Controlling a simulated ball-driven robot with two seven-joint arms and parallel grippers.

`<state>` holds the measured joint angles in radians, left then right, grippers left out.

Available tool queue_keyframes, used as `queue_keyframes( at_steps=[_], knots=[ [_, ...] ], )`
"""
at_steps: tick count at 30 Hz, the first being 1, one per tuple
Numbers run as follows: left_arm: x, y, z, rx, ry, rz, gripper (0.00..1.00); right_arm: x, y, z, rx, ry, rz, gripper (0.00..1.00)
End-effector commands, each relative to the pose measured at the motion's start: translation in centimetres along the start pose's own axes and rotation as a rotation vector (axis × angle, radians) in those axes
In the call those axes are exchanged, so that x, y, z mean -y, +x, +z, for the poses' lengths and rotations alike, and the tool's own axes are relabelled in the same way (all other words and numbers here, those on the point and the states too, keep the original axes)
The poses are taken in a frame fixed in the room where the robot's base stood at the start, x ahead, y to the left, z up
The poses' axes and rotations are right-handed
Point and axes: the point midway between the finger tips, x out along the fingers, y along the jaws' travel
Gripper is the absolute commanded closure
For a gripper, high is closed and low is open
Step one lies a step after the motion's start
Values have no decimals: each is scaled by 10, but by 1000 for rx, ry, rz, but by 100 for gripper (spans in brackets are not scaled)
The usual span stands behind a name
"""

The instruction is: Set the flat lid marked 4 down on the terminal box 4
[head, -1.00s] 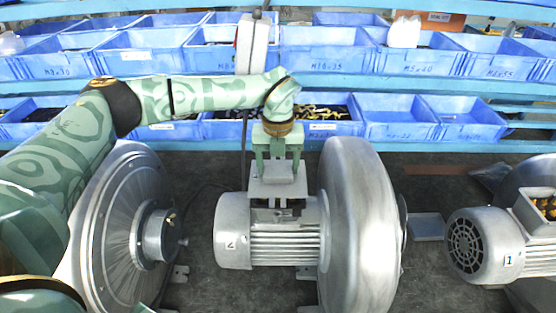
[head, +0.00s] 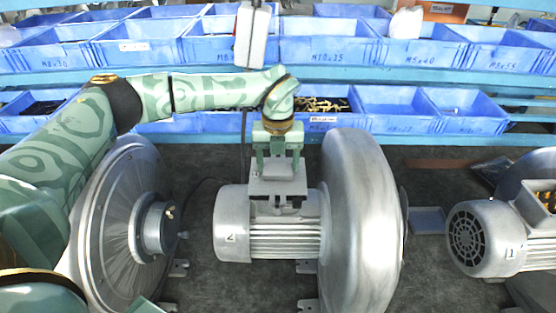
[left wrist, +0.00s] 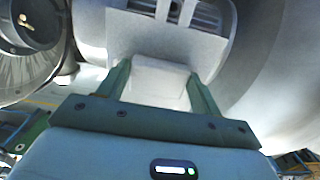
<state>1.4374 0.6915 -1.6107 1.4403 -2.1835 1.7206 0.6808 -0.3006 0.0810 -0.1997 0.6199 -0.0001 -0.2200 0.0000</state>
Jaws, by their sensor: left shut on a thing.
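My left gripper (head: 278,158) is shut on the raised block of a flat grey lid (head: 292,187). In the left wrist view, the fingers (left wrist: 160,85) grip both sides of the block, and the lid's plate (left wrist: 125,38) extends beyond it. The lid is over the terminal box (head: 276,208) on top of the middle grey motor (head: 285,240). Slots of the box (left wrist: 195,14) show past the plate's edge. I cannot tell whether the lid touches the box. The motor's label looks like a 2. No number is readable on the lid. My right gripper is out of view.
A large round blower housing (head: 360,230) stands right of the motor, and a round flanged disc (head: 115,230) stands left. A motor marked 1 (head: 485,240) is at the far right. A grey hanging box (head: 250,38) and blue bins (head: 330,50) are behind.

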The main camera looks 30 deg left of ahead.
Motion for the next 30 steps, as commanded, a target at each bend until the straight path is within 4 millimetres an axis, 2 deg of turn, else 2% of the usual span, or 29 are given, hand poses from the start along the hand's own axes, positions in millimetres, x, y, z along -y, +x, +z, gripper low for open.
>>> queue_keyframes(
  at_steps=[30],
  knots=[
    [0, 12, 0, 0, 0, 0, 62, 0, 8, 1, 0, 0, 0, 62]
  ],
)
